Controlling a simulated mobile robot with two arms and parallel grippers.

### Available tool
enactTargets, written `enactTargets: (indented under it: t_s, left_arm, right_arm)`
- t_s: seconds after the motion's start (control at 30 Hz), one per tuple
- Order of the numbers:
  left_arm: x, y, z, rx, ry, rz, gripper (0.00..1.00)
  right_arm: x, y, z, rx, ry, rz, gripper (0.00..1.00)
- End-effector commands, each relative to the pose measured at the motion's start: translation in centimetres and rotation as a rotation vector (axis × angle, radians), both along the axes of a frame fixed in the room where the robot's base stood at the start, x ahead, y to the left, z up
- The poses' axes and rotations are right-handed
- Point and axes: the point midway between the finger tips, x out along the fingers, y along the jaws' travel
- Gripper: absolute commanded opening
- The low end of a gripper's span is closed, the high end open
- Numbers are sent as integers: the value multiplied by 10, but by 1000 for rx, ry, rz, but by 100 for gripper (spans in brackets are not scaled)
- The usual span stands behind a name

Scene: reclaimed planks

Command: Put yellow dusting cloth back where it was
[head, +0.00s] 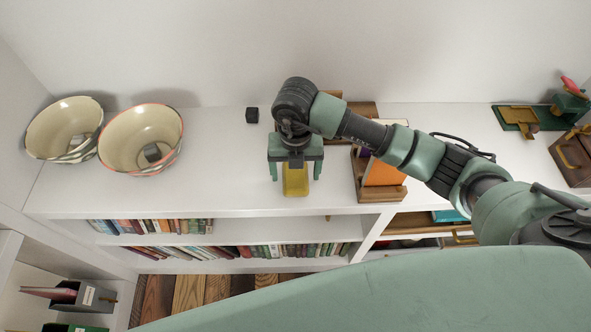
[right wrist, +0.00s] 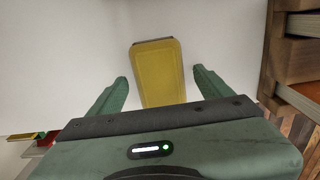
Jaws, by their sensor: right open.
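The yellow dusting cloth (head: 296,184) is a flat, rounded rectangle on the white shelf top, left of a wooden holder. It also shows in the right wrist view (right wrist: 157,68), with a dark strip along its far edge. My right gripper (head: 295,175) points down at the cloth, its two green fingers apart, one on each side of it. In the right wrist view the gripper (right wrist: 160,77) is open with a gap between each finger and the cloth. Whether the fingertips touch the shelf top I cannot tell. My left gripper is not in view.
The wooden holder (head: 376,193) with an orange item stands close on the right. Two nested-looking bowl stacks (head: 66,127) (head: 141,136) stand at the left. A small black cube (head: 252,115) lies behind the gripper. Book rows (head: 190,252) fill shelves below. Shelf top left of the cloth is clear.

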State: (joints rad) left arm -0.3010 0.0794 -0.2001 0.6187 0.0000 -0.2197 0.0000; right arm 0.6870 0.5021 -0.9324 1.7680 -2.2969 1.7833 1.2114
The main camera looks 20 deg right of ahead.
Motion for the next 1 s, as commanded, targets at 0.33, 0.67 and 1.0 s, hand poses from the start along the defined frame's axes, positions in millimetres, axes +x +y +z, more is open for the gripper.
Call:
enactTargets:
  t_s: [0.33, 0.67, 1.0]
  left_arm:
    - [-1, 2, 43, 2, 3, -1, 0]
    - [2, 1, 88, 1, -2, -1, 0]
    - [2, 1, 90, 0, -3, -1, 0]
  right_arm:
    - [0, 0, 54, 1, -1, 0, 80]
    - [1, 0, 116, 1, -1, 0, 80]
    - [0, 0, 121, 1, 1, 0, 80]
